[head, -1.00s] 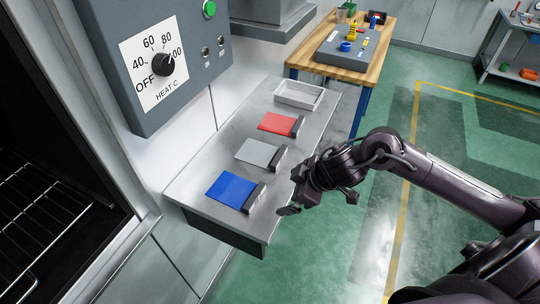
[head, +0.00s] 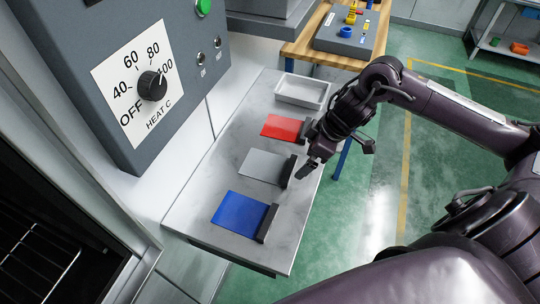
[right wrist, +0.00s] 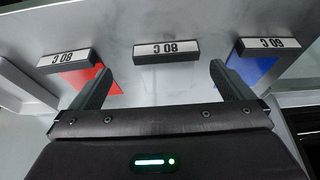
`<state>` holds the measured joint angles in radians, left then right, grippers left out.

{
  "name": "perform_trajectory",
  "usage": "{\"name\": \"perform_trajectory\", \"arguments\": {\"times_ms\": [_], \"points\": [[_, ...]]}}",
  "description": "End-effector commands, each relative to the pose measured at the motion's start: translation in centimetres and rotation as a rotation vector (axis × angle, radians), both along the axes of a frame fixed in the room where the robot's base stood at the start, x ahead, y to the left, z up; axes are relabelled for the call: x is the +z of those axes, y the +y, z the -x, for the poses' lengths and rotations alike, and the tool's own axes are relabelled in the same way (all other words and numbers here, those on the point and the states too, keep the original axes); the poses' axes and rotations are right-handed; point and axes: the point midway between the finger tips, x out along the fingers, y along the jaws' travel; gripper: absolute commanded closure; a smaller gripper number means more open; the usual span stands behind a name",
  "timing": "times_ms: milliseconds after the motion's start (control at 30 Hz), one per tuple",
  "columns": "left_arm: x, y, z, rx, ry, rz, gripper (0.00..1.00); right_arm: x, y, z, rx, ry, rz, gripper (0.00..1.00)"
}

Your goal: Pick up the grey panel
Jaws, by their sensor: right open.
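The grey panel (head: 262,166) lies flat on the metal shelf between the red panel and the blue panel. My right gripper (head: 309,160) is open and empty, just right of the grey panel's block in the head view. In the right wrist view its two fingers (right wrist: 162,85) are spread, with the block beyond and between them. The grey panel's sheet is hard to make out in that view. My left gripper is not in view.
The red panel (head: 281,127) and blue panel (head: 239,213) lie on either side, also with dark blocks. A white tray (head: 301,91) sits at the shelf's far end. A control box with a dial (head: 151,85) stands at left. The shelf (head: 199,195) has bare metal around the panels.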

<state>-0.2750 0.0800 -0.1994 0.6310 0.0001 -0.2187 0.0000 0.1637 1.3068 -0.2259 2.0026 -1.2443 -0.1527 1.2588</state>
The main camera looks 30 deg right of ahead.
Motion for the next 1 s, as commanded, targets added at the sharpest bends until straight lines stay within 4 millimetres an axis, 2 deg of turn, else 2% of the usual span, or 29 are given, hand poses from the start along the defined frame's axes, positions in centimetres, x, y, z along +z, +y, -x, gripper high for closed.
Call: {"name": "perform_trajectory", "arguments": {"times_ms": [133, 300, 433, 600, 767, 867, 1000], "points": [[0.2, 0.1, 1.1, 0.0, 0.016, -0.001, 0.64, -1.4, 0.6, -0.5, -0.002, 0.001, -0.004, 0.0], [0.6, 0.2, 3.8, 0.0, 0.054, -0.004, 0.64, -2.8, 1.3, -1.0, 0.001, 0.002, -0.004, 0.0], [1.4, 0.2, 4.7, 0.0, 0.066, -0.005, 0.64, -4.3, 2.2, -1.7, 0.0, 0.002, -0.005, 0.0], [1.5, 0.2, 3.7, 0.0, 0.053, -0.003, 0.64, -6.3, 2.5, -2.2, 0.001, 0.002, -0.001, 0.0], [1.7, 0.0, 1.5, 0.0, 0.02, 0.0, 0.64, -6.7, 2.6, -2.3, 0.001, 0.0, 0.002, 0.0], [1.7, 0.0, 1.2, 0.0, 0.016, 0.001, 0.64, -6.7, 2.6, -2.3, 0.001, 0.0, 0.002, 0.0], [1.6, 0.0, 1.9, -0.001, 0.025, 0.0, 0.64, -6.7, 2.6, -2.3, 0.001, 0.0, 0.001, 0.17]]}}
